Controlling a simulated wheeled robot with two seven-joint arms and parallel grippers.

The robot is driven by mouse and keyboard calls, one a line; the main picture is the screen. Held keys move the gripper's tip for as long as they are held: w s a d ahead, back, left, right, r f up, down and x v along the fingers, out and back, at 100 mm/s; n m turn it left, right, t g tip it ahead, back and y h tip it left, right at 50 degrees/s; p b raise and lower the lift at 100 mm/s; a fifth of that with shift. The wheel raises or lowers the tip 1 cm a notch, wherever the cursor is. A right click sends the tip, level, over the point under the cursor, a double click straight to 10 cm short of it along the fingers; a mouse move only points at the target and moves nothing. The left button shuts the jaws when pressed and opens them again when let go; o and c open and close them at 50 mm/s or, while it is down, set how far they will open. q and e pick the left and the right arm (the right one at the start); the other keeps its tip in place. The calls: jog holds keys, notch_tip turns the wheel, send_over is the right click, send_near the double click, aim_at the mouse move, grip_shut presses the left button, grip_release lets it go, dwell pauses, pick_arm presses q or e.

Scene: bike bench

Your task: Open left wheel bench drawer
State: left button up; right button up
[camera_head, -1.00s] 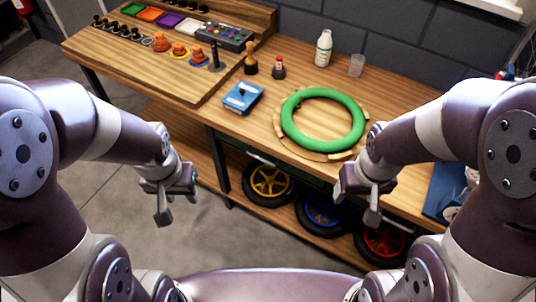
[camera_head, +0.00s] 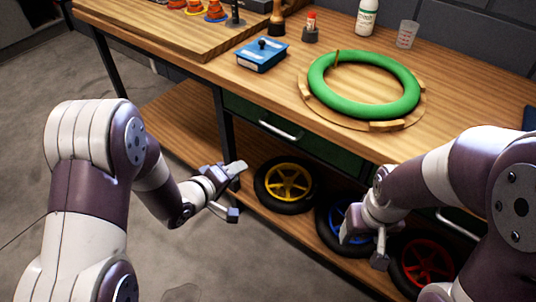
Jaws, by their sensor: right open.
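The left drawer (camera_head: 310,150) is a dark green front under the bench top, with a silver bar handle (camera_head: 281,131). It looks shut. My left gripper (camera_head: 238,190) is open and empty, below and to the left of the handle, near the table leg and apart from the drawer. My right gripper (camera_head: 362,248) is open and empty, in front of the blue wheel. A second drawer handle (camera_head: 458,222) shows partly behind my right arm; most of that drawer is hidden.
A bench leg (camera_head: 224,125) stands left of the drawer. A green ring (camera_head: 364,105) and blue box (camera_head: 262,54) sit on top. Floor at left is clear.

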aim_at(277, 131)
pick_arm(q)
notch_tip(277, 131, up, 5)
jog(key=d+n+t+h, duration=0.2)
jog(key=n+h, duration=0.1)
jog(key=b+x, duration=0.1)
jog(key=x, duration=0.5)
jog(key=b+x, duration=0.1)
jog(key=x, duration=0.6)
jog(key=shift+w+r+b, duration=0.2)
jog(key=shift+w+b, duration=0.15)
jog(key=shift+b, duration=0.05)
pick_arm(e)
notch_tip(277, 131, down, 2)
jog(key=shift+f, duration=0.1)
pick_arm(q)
jog(key=shift+a, duration=0.1)
grip_shut()
